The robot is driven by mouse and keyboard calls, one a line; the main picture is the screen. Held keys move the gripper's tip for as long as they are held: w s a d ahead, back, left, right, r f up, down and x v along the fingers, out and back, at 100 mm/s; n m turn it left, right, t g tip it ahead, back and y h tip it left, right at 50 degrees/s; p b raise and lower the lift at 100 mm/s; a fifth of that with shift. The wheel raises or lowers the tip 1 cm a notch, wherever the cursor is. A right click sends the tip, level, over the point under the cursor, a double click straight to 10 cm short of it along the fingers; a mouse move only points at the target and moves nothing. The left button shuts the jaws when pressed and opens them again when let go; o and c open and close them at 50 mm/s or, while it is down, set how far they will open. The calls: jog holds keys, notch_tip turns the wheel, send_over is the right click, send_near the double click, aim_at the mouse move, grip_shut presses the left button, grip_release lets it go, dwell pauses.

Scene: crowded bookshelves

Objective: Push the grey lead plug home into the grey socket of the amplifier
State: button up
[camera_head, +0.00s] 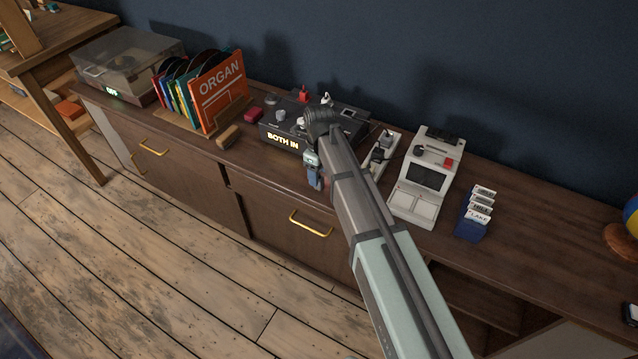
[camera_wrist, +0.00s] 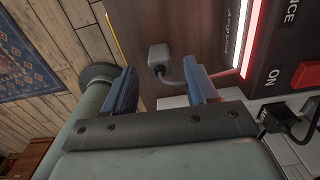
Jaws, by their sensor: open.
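The black amplifier (camera_head: 268,131) stands on the cabinet; its lit front display reads "BOTH IN". Small red (camera_head: 304,94) and pale grey (camera_head: 327,99) pieces stand up at its back; I cannot tell how deep any plug sits. The amplifier's edge also shows in the wrist view (camera_wrist: 285,50), with a red switch marked "ON". A grey block-shaped plug (camera_wrist: 159,56) with a grey cable shows beyond my fingers, over the brown top; I cannot tell if it is the lead plug. My gripper (camera_wrist: 163,76) is open, its blue fingers apart, in front of the amplifier (camera_head: 314,172).
A white power strip (camera_head: 371,172) with plugs and a white machine (camera_head: 414,207) stand right of my arm. Records with an orange "ORGAN" sleeve (camera_head: 221,88) and a brown block (camera_head: 228,137) are on the left. A blue card holder (camera_head: 470,229) stands farther right.

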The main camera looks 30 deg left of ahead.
jog(key=shift+f, duration=1.15)
grip_shut()
